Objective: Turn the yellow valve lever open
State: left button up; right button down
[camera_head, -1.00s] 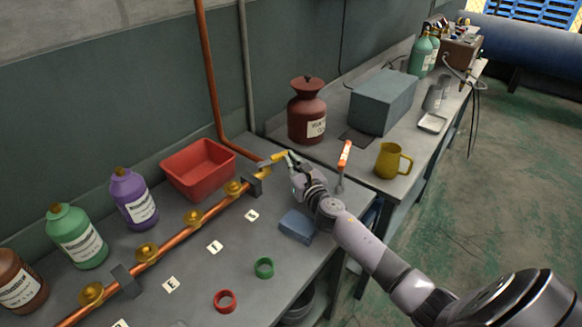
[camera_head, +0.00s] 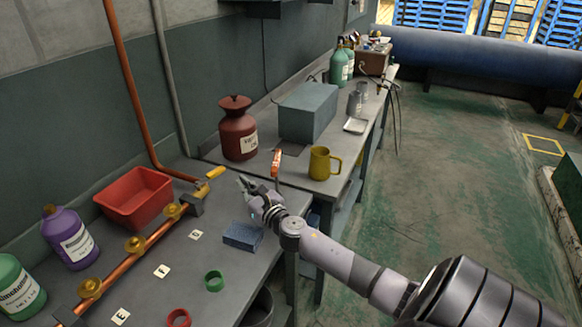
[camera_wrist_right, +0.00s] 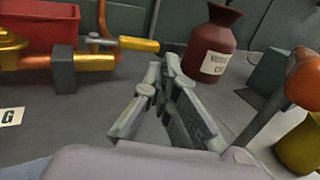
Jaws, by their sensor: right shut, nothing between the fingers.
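The yellow valve lever (camera_head: 214,172) sits at the right end of the copper pipe (camera_head: 150,240) and points up and to the right in the head view. In the right wrist view the lever (camera_wrist_right: 139,43) lies roughly level, beyond the fingers and to their left. My right gripper (camera_head: 242,181) is shut and empty, to the right of the lever with a small gap between them. In the right wrist view its fingers (camera_wrist_right: 167,70) are close together at the tips. My left gripper is not in view.
A red bin (camera_head: 134,197) stands behind the pipe. A dark red canister (camera_head: 238,135) stands behind my gripper. A blue block (camera_head: 243,237), a green ring (camera_head: 214,281) and a yellow mug (camera_head: 322,163) are nearby. Several round brass valves line the pipe.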

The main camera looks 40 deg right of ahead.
jog(key=shift+s+d+f, duration=0.25)
jog(key=shift+s+f, duration=0.15)
jog(key=shift+s, duration=0.1)
jog(key=shift+s+d+f, duration=0.25)
jog(key=shift+s+f, duration=0.1)
jog(key=shift+s, duration=0.15)
jog(key=s, duration=0.2)
jog(key=s+b, duration=0.1)
jog(key=shift+s+r, duration=0.25)
jog(key=shift+s, duration=0.1)
jog(key=s, duration=0.3)
jog(key=s+b, duration=0.1)
jog(key=s, duration=0.2)
jog(key=s+d+b, duration=0.1)
jog(key=s, duration=0.2)
jog(key=shift+s+r, duration=0.1)
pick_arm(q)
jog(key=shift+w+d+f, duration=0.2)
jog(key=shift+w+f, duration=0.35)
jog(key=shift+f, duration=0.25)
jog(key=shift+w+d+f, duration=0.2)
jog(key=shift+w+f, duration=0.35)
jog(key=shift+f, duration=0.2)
pick_arm(e)
jog(key=shift+s+d, duration=0.1)
jog(key=shift+s, duration=0.4)
